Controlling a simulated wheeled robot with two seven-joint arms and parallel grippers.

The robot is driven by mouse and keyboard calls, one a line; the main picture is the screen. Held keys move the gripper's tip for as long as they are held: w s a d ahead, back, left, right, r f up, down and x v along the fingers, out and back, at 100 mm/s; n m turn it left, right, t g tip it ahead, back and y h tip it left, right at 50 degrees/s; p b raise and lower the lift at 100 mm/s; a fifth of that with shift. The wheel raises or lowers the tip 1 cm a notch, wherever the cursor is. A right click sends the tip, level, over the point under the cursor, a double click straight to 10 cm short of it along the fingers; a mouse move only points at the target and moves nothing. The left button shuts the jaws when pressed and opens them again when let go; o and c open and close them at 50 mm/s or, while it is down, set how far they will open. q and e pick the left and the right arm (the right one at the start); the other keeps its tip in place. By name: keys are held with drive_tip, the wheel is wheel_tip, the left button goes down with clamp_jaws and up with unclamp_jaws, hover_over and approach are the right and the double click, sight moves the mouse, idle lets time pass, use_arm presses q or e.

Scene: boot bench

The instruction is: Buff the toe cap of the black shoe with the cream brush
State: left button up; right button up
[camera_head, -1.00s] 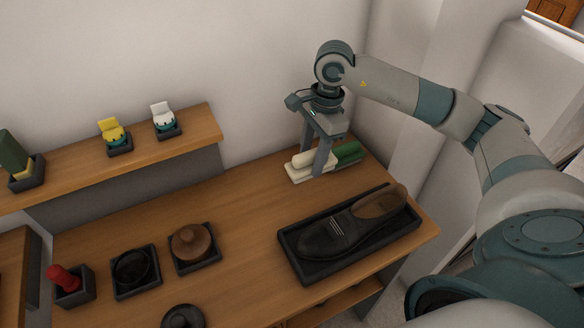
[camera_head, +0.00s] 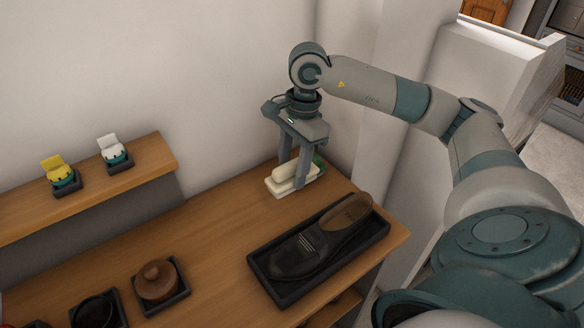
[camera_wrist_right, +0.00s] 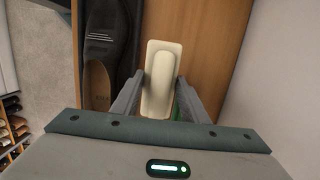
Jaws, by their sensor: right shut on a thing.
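The black shoe (camera_head: 304,249) lies in a dark tray (camera_head: 282,297) on the bench, its toe toward the lower left. It also shows in the right wrist view (camera_wrist_right: 106,32), at the upper left. The cream brush (camera_head: 282,180) is at the back of the bench by the wall. In the right wrist view the brush (camera_wrist_right: 162,80) lies between the fingers. My right gripper (camera_head: 294,184) points down and is shut on the brush. I cannot tell whether the brush touches the bench. My left gripper is not in view.
A green thing (camera_head: 319,162) sits just behind the brush, partly hidden. A brown round-knobbed lid (camera_head: 157,280) and a dark round tin (camera_head: 93,315) stand in trays at the lower left. A shelf (camera_head: 150,159) holds yellow and white items. Bare bench lies between brush and shoe tray.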

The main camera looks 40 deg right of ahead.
drive_tip(key=s+a+f+n+g+h, duration=0.1)
drive_tip(key=a+n, duration=0.6)
drive_tip(key=n, duration=0.2)
drive_tip(key=s+a+f+n, duration=0.1)
drive_tip(key=a+f+n, duration=0.1)
drive_tip(key=a+n, duration=0.6)
drive_tip(key=shift+s+n+g+h, duration=0.3)
drive_tip(key=shift+n+g+h, duration=0.1)
drive_tip(key=shift+n, duration=0.4)
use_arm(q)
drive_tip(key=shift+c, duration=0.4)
